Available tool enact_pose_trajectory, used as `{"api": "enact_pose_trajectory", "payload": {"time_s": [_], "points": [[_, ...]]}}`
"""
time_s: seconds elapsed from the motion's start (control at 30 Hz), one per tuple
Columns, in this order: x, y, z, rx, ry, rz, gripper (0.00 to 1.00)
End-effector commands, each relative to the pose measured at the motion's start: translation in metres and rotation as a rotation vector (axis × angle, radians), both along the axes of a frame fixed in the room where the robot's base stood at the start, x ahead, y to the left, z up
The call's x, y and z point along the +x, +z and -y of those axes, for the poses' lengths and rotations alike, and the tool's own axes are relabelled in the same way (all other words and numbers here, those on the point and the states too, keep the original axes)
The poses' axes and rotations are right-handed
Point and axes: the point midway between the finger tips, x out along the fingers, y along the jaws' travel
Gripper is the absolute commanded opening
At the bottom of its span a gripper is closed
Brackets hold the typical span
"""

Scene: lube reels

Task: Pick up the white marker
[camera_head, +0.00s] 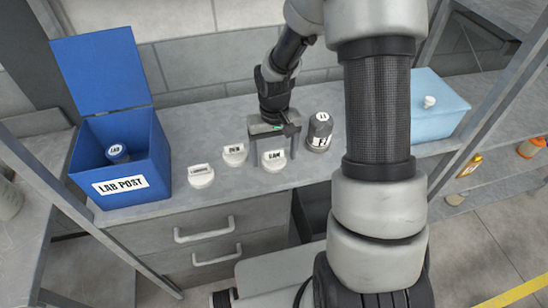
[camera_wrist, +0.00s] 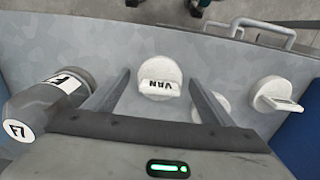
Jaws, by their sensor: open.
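Several white round markers with raised label plates sit on the grey counter (camera_head: 225,115). The one labelled VAN (camera_head: 274,160) lies below my gripper (camera_head: 272,157), which is open with its fingers pointing down on either side of it. In the wrist view this VAN marker (camera_wrist: 160,78) shows between the two fingers of my open gripper (camera_wrist: 160,76), with gaps on both sides; I cannot tell the height gap. A second white marker (camera_head: 235,154) lies just to its left, and in the wrist view it is partly hidden behind the right finger. A third marker (camera_head: 201,175) lies farther left.
A dark grey labelled canister (camera_head: 319,132) stands close right of my gripper. A blue LAB POST box (camera_head: 150,165) with raised lid stands left, holding a labelled container (camera_head: 117,153). A light blue box (camera_head: 435,105) stands right. A drawer (camera_head: 312,212) below the counter is open.

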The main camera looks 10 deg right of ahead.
Motion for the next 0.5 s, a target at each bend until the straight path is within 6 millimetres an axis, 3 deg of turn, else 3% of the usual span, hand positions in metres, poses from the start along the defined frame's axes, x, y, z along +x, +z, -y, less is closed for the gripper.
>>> {"api": "enact_pose_trajectory", "payload": {"time_s": [0.3, 0.5], "points": [[-0.0002, -0.0064, -0.0002, 0.0, 0.0, 0.0, 0.76], [-0.0002, -0.0063, -0.0001, 0.0, 0.0, 0.0, 0.43]]}}
